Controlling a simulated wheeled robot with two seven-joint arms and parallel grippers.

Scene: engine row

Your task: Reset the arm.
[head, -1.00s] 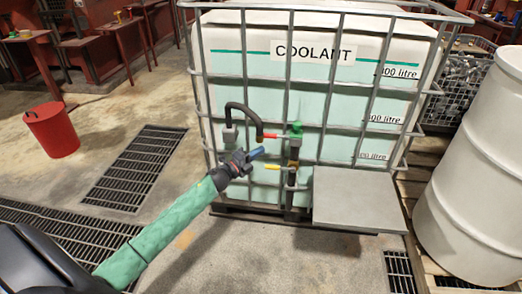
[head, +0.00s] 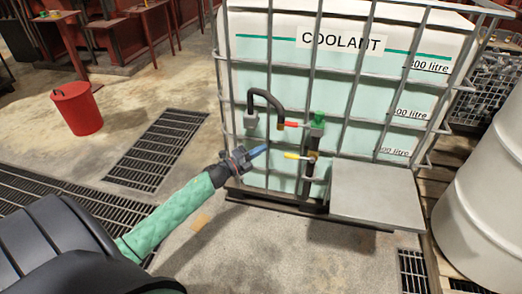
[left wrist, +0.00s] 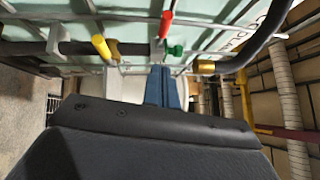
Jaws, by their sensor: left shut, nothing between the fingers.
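My left arm, in a green sleeve, reaches from the lower left of the head view. Its gripper (head: 258,151) is shut and empty, with its blue fingertips together. It is in front of the caged coolant tank (head: 345,95), left of the valve with the yellow handle (head: 293,155) and below the red handle (head: 290,125). In the left wrist view the shut blue fingers (left wrist: 161,88) point toward the tank's pipework, with the yellow handle (left wrist: 102,47) and red handle (left wrist: 166,24) beyond them. I see no contact. My right gripper is not in view.
A black hose (head: 265,95) curves above my gripper. A grey platform (head: 375,194) juts out at the tank's front right. A white drum (head: 490,190) stands at the right and a red bin (head: 77,109) at the left. Floor grates (head: 158,148) and open concrete lie between.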

